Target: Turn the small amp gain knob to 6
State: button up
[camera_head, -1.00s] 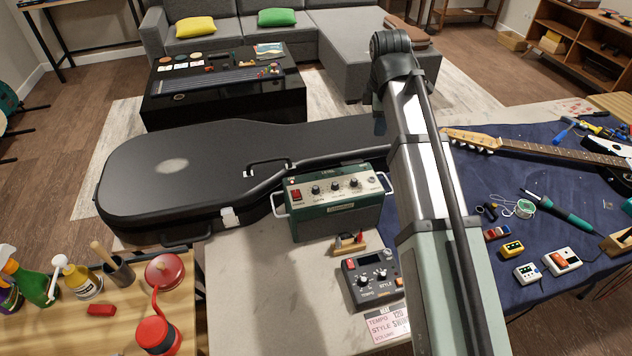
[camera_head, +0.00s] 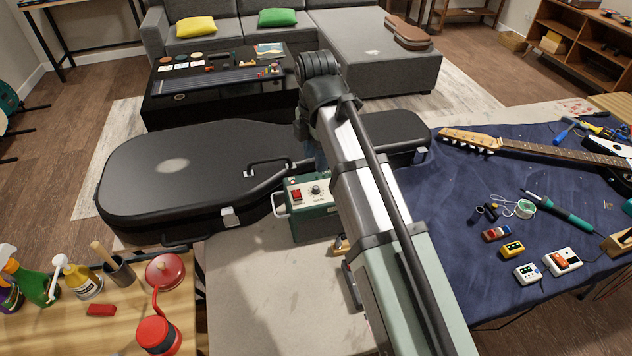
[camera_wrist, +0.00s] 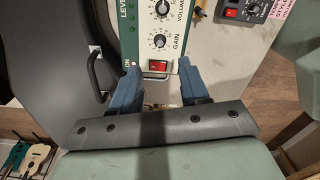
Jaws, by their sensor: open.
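The small amp (camera_head: 312,226) is a green box with a pale control panel on the workbench, its right part hidden by my arm in the head view. Its gain knob (camera_wrist: 159,41), dark with a silver cap, sits beside the printed word GAIN; it also shows in the head view (camera_head: 316,189). Its setting is too small to read. My gripper (camera_wrist: 158,65) is open, with its blue fingers on either side of the red switch (camera_wrist: 157,66), short of the gain knob and apart from it in the picture.
The volume knob (camera_wrist: 162,8) lies just beyond the gain knob. A black guitar case (camera_head: 200,175) is behind and left of the amp. A dark pedal (camera_wrist: 243,10) is at upper right in the wrist view. Bare bench top (camera_head: 265,290) lies in front.

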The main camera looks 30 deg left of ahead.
aim_at(316, 187)
notch_tip(316, 187, down, 9)
jog(key=shift+f, duration=0.15)
dwell(0.4)
jog(key=shift+c, duration=0.3)
grip_shut()
